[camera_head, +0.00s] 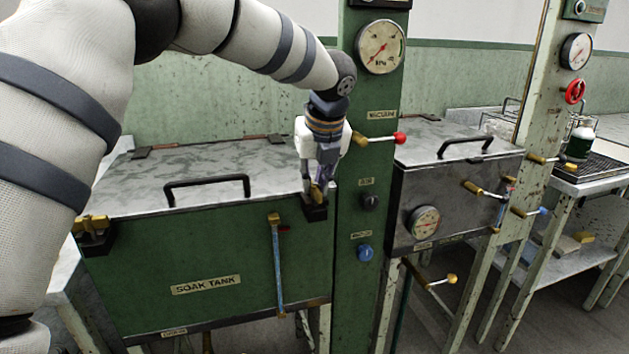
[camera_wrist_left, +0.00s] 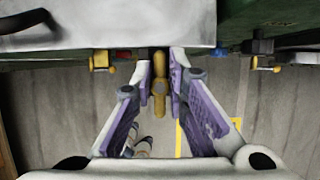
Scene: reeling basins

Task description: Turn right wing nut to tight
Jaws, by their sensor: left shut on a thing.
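The right wing nut (camera_wrist_left: 159,92) is brass-coloured and sits at the front right corner of the green soak tank (camera_head: 205,285). In the head view its brass (camera_head: 317,194) shows just under my left gripper (camera_head: 322,186), above a dark bracket (camera_head: 315,211). My left gripper points down and is shut on the wing nut. In the left wrist view the purple-lined fingers of the left gripper (camera_wrist_left: 160,88) stand on both sides of it. The left wing nut (camera_head: 92,224) sits at the tank's front left corner. My right gripper is not in view.
The tank's grey lid (camera_head: 230,160) is down, with a black handle (camera_head: 207,180). A green post (camera_head: 372,300) with a vacuum gauge (camera_head: 380,47), a red-knobbed lever (camera_head: 398,138) and knobs stands close right of my gripper. A second metal tank (camera_head: 400,205) stands beyond it.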

